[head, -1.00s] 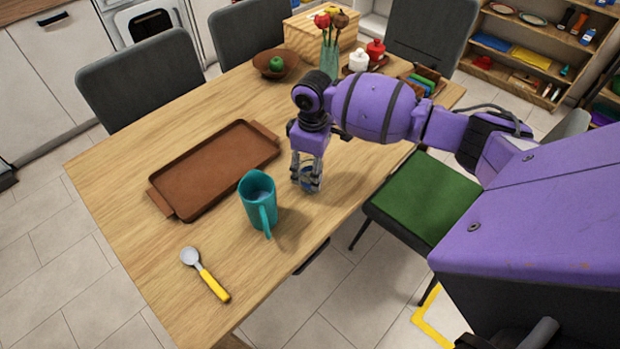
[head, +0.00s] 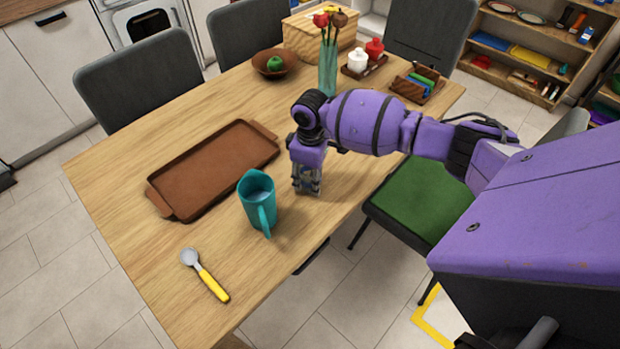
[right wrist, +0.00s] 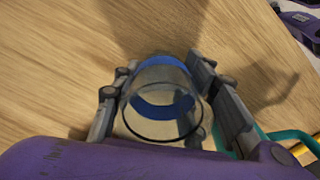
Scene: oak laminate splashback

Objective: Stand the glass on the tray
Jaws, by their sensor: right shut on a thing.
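The glass (right wrist: 163,105) is clear with a blue band. In the right wrist view it sits between the two fingers of my right gripper (right wrist: 165,110), which is shut on it. In the head view my right gripper (head: 307,184) is low over the table, to the right of the pitcher, and its fingers hide most of the glass. I cannot tell whether the glass touches the table. The brown tray (head: 215,170) lies empty on the table, left of the gripper and beyond the pitcher. My left gripper is not in view.
A teal pitcher (head: 257,203) stands between the gripper and the tray's near side. A spoon with a yellow handle (head: 206,275) lies near the front. A bowl with a green apple (head: 274,64), a flower vase (head: 327,68) and a caddy (head: 417,84) stand farther back.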

